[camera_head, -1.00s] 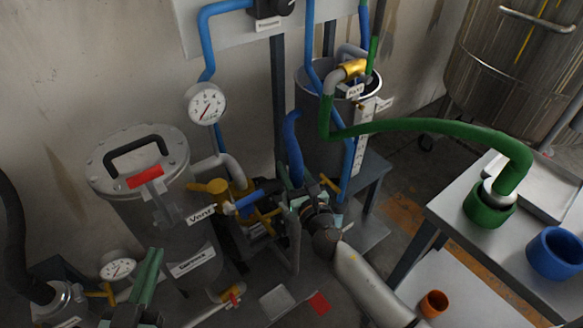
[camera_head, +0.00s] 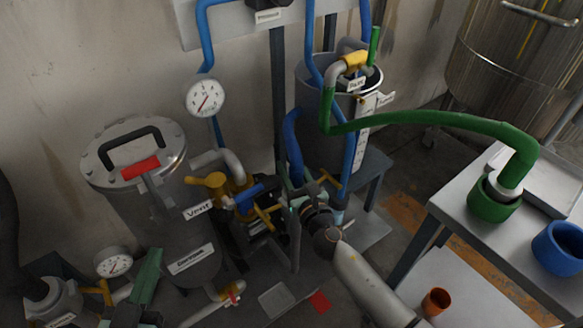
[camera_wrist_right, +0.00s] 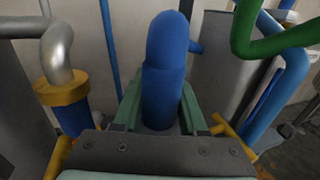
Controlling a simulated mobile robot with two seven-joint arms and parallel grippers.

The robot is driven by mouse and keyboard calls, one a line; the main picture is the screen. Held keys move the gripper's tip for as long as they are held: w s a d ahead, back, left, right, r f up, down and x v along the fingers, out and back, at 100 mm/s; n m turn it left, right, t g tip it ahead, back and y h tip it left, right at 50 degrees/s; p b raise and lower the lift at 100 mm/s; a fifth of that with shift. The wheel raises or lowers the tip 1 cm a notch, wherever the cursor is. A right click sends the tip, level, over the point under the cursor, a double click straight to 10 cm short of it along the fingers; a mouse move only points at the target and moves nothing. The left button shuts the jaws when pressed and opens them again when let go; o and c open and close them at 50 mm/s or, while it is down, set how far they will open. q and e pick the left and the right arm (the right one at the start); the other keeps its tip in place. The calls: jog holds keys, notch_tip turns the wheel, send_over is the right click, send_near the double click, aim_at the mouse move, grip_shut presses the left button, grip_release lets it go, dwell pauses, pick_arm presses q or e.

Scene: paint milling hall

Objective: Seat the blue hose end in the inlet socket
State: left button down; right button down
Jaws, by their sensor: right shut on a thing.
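The blue hose (camera_head: 292,138) hangs as a thick curve in front of the grey pot and runs down into my right gripper (camera_head: 297,196). In the right wrist view the blue hose (camera_wrist_right: 166,75) stands upright between the green fingers of my right gripper (camera_wrist_right: 160,118), which is shut on it. Its lower tip is hidden behind the gripper body. I cannot make out the inlet socket; the area under the gripper is covered. My left gripper (camera_head: 148,278) shows green fingers at the lower left, apart from the hose; its opening is unclear.
A yellow-collared pipe with a blue handle (camera_head: 248,194) stands just left of my right gripper. The lidded grey vessel (camera_head: 190,235) is further left. A green hose (camera_head: 430,122) arches to a green cup (camera_head: 492,203) on the right table, beside a blue cup (camera_head: 560,250).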

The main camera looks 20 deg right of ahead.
jog(key=shift+f+b, duration=0.4)
jog(key=c, duration=0.7)
grip_release()
jog(key=o, duration=0.3)
jog(key=shift+f, duration=0.25)
jog(key=shift+s+d+r, duration=0.1)
jog(key=shift+s+d, duration=0.05)
jog(key=shift+s, duration=1.95)
jog(key=shift+s+d+r, duration=0.1)
jog(key=shift+s+d, duration=0.05)
jog(key=shift+s, duration=1.9)
jog(key=shift+s+d, duration=0.15)
jog(key=shift+s, duration=1.95)
